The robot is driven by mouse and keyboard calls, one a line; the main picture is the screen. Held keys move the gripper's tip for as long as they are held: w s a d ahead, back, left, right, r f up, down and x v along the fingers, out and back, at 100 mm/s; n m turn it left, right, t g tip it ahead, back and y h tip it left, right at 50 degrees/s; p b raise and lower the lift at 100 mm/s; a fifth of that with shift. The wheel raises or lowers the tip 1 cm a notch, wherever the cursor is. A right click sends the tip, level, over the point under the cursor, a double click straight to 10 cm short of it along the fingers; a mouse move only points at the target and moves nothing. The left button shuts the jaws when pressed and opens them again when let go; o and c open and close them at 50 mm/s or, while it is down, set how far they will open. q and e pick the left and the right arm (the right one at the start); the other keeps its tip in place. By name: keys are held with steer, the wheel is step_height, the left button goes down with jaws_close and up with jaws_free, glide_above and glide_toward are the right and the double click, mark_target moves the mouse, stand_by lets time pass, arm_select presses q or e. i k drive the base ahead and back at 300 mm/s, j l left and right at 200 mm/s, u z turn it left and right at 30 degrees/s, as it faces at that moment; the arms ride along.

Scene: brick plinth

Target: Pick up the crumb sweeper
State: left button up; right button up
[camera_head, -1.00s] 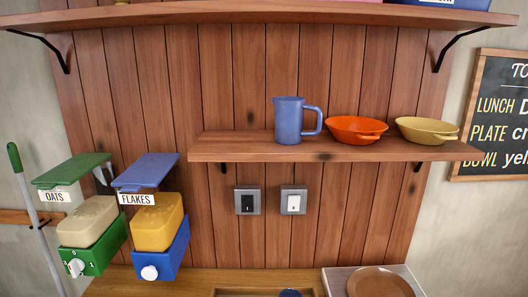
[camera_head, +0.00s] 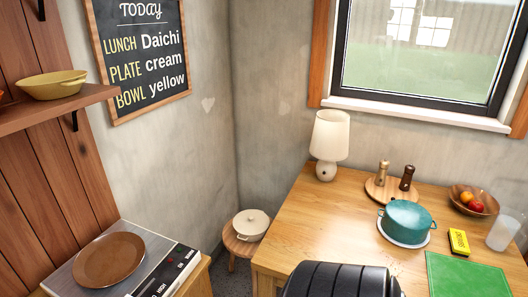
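On the wooden table at the right lies a small yellow block (camera_head: 459,242) with dark lettering too small to read surely. It may be the crumb sweeper; I cannot tell for certain. It lies between a teal pot and the fruit bowl, just behind a green mat. A few tiny dark specks show on the tabletop near the black shape at the bottom. Neither of my grippers is in view.
The table (camera_head: 315,222) bears a lamp (camera_head: 330,145), teal pot (camera_head: 405,219), shakers on a round board (camera_head: 378,190), fruit bowl (camera_head: 486,203), glass (camera_head: 503,233) and green mat (camera_head: 465,276). A black ribbed shape (camera_head: 340,281) covers its front edge. A stool (camera_head: 238,243) holds a cream pot (camera_head: 251,223).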

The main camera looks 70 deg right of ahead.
mark_target(458, 242)
steer(key=z, duration=3.65)
steer(key=i+l+u, duration=0.1)
steer(key=l+u, duration=0.4)
steer(key=l, duration=1.65)
